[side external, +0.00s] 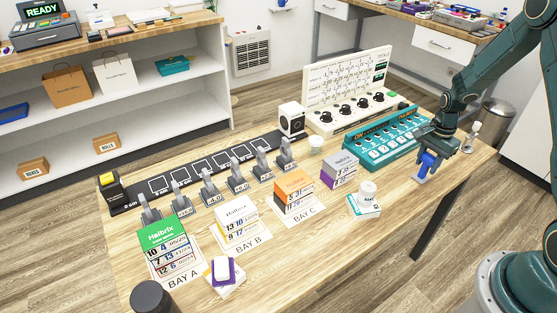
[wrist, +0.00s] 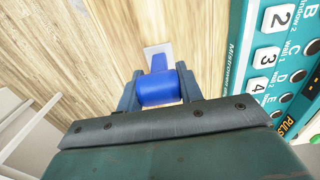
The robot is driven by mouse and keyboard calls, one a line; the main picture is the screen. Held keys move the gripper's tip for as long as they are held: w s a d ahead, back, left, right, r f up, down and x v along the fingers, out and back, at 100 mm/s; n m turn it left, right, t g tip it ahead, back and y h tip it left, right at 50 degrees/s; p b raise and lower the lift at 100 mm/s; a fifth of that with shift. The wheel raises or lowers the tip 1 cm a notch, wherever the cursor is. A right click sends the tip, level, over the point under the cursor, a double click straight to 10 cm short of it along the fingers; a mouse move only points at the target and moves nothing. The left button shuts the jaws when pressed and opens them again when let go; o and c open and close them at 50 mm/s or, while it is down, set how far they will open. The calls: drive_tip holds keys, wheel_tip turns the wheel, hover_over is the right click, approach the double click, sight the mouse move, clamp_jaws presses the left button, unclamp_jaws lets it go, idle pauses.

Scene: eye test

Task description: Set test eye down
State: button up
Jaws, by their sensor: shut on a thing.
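My gripper (side external: 430,152) is over the right end of the wooden table, beside the teal panel. It is shut on a blue, rounded thing (side external: 428,165). In the wrist view the blue thing (wrist: 158,89) sits between my two fingers (wrist: 157,88), with a narrower blue part and a pale flat tip beyond it. I cannot tell from its looks whether it is the test eye. Wood shows beyond it; whether it touches the table is unclear. A white cube with a dark round opening (side external: 292,117) stands at the back of the table.
The teal panel with buttons (side external: 378,138) stands close left of my gripper. A white board with knobs (side external: 350,93) is behind it. The front right tabletop is bare.

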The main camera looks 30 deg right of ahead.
drive_tip(key=shift+f, duration=0.1)
drive_tip(key=o, duration=1.1)
drive_tip(key=shift+c, duration=0.2)
wheel_tip(320, 180, up, 12)
drive_tip(key=shift+r, duration=0.1)
idle(0.5)
